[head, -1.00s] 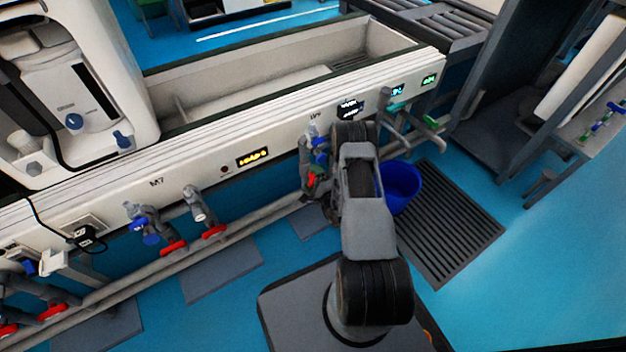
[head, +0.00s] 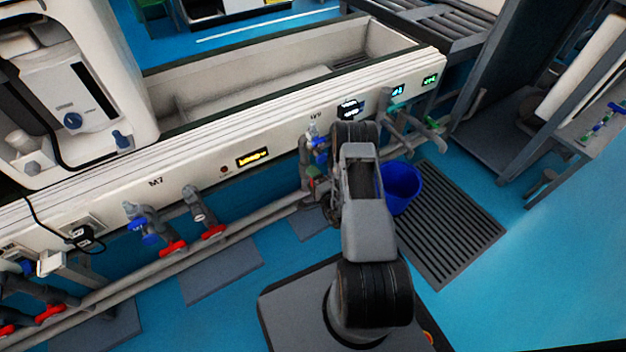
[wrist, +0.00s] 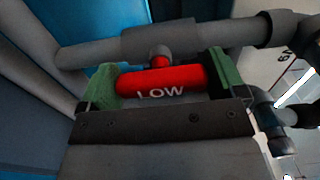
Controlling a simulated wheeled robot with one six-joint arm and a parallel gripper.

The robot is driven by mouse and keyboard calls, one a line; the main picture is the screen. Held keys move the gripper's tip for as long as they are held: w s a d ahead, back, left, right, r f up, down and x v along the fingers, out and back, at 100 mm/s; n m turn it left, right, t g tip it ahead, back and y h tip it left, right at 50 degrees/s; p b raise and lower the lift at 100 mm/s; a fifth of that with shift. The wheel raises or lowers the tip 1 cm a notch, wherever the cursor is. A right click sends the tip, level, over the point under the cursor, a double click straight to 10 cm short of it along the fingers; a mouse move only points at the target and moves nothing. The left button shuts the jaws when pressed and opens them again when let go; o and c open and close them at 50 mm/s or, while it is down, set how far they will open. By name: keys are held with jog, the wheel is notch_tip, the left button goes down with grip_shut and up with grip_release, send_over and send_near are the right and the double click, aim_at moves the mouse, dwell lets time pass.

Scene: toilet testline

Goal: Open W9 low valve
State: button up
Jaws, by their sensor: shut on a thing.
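The red W9 low valve handle (wrist: 160,82), marked "LOW", lies crosswise in the wrist view in front of a grey pipe (wrist: 170,42). My gripper (wrist: 159,74) has a green finger at each end of the handle and is shut on it. In the head view, my arm reaches to the pipes below the W9 label (head: 316,115) and hides most of the handle. A blue valve handle (head: 320,144) shows just above the gripper area.
A blue bucket (head: 404,188) stands right of my arm on the floor by a dark grate (head: 450,225). Under the M7 label (head: 156,182), more valves with blue and red handles (head: 172,248) stick out from the trough front. Open blue floor lies to the right.

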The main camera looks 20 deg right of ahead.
jog(key=o, duration=0.6)
jog(key=shift+o, duration=0.2)
jog(key=s+d+p, duration=0.1)
jog(key=s+p, duration=0.3)
jog(key=s, duration=0.9)
jog(key=shift+s+d, duration=0.3)
jog(key=shift+s, duration=0.1)
